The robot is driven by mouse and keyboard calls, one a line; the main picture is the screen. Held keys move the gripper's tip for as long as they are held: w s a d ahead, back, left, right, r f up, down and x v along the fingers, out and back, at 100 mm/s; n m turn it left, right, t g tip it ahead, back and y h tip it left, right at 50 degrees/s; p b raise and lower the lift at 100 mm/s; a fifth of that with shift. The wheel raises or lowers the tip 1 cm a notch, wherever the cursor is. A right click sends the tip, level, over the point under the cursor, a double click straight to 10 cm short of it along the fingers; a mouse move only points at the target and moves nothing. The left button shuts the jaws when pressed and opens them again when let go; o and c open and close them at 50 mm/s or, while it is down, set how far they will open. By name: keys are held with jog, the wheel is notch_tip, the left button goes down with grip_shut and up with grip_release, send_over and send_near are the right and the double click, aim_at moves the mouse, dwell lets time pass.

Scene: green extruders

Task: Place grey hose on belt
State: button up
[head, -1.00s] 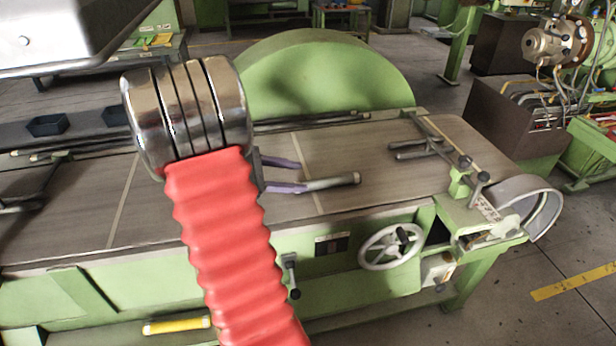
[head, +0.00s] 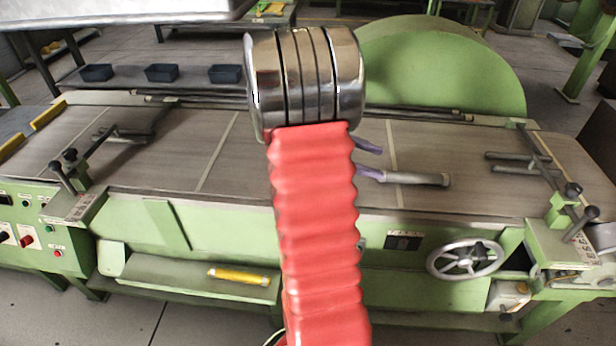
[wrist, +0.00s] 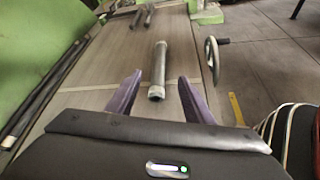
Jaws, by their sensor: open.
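The grey hose (head: 415,179) is a short tube with light ends, lying flat on the brown belt (head: 290,160) of the green machine. In the wrist view the hose (wrist: 159,70) lies lengthwise, its near end just beyond and between the fingertips. My gripper (head: 372,161) has purple fingers and is open and empty, close to the hose's left end in the head view. The wrist view shows both fingers of my gripper (wrist: 156,92) spread apart. My red arm hides part of the belt in the head view.
A handwheel (head: 465,259) sits on the machine's front. Metal guide bars (head: 522,163) stand over the belt at right, and others (head: 110,135) at left. A yellow roll (head: 238,276) lies on the lower shelf.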

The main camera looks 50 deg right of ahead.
jog(key=w+a+r+m+t+y, duration=0.1)
jog(key=a+t, duration=0.4)
jog(key=a, duration=1)
jog(key=w+a+r+m+t+y, duration=0.1)
jog(key=w+a+r+t+y, duration=0.3)
jog(key=a, duration=1.2)
jog(key=w+a+r+m+t+y, duration=0.1)
jog(key=a+t, duration=0.5)
jog(key=a, duration=1)
jog(key=w+r+y, duration=0.1)
jog(key=w+y, duration=0.1)
jog(key=shift+w+a+r+m+t, duration=0.2)
jog(key=shift+w+a+m+t, duration=0.05)
jog(key=shift+w+m+t, duration=0.15)
jog(key=c, duration=0.4)
jog(key=shift+d, duration=0.15)
